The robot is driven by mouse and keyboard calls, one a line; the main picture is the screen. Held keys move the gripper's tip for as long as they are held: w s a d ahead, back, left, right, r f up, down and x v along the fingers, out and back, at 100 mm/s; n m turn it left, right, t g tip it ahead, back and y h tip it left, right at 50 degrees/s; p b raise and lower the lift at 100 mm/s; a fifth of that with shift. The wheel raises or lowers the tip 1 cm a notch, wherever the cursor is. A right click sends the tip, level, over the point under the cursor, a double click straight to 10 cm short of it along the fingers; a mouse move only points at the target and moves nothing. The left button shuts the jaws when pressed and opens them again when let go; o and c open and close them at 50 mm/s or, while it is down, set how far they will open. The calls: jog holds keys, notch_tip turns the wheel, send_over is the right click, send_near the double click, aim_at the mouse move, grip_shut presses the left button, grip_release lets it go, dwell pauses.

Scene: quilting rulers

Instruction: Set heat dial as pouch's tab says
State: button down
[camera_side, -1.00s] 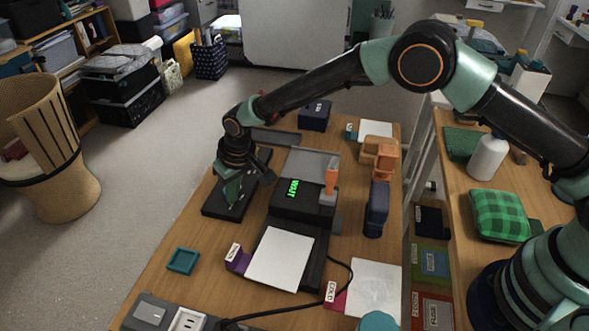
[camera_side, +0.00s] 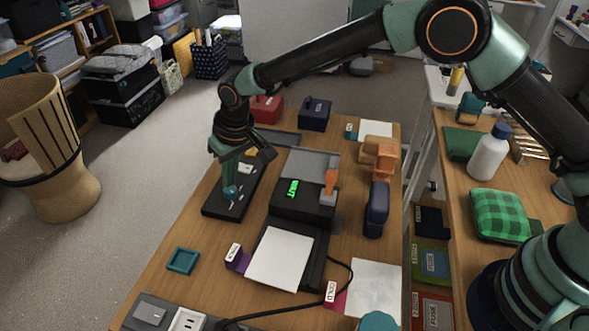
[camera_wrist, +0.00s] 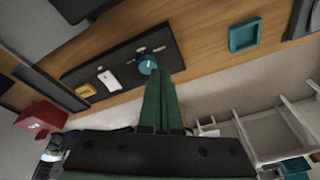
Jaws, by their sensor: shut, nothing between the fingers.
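A black control panel (camera_side: 246,178) lies at the left of the bench. It carries a round teal dial (camera_side: 230,193), with small white marks around it too small to read; the dial also shows in the wrist view (camera_wrist: 147,64). My gripper (camera_side: 229,182) is shut and empty, pointing down at the dial; its fingertips (camera_wrist: 160,74) look right beside it, and I cannot tell whether they touch. A white pouch (camera_side: 279,259) lies on the black press in front, with a purple tab (camera_side: 238,260) at its left; the tab's label is unreadable.
The press display (camera_side: 292,188) glows green, seemingly "WAIT", beside an orange lever (camera_side: 331,181). Another white pouch (camera_side: 374,287) has a magenta tab. The panel also holds a yellow button (camera_wrist: 85,91) and a white switch (camera_wrist: 107,80). A teal tray (camera_side: 183,260) sits at front left.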

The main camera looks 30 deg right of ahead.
jog(key=shift+w+d+f, duration=0.1)
jog(key=shift+d+f, duration=0.25)
jog(key=shift+f, duration=0.65)
jog(key=shift+w+d+f, duration=0.1)
jog(key=shift+d+f, duration=0.25)
jog(key=shift+f, duration=0.65)
jog(key=shift+w+d+f, duration=0.1)
jog(key=shift+d+f, duration=0.25)
jog(key=shift+f, duration=0.65)
jog(key=shift+w+a, duration=0.2)
jog(key=shift+w, duration=0.1)
jog(key=shift+s+a, duration=0.1)
jog(key=shift+a, duration=0.25)
jog(key=shift+r, duration=0.1)
jog(key=shift+s+d, duration=0.1)
jog(key=shift+s, duration=0.3)
jog(key=shift+w+a+v, duration=0.1)
jog(key=shift+w+v, duration=0.1)
jog(key=shift+v, duration=0.75)
jog(key=shift+w+a+v, duration=0.15)
jog(key=shift+w+v, duration=0.05)
jog(key=shift+v, duration=0.75)
jog(key=shift+w+a+v, duration=0.1)
jog(key=shift+w+v, duration=0.1)
jog(key=shift+v, duration=0.7)
jog(key=shift+r, duration=0.2)
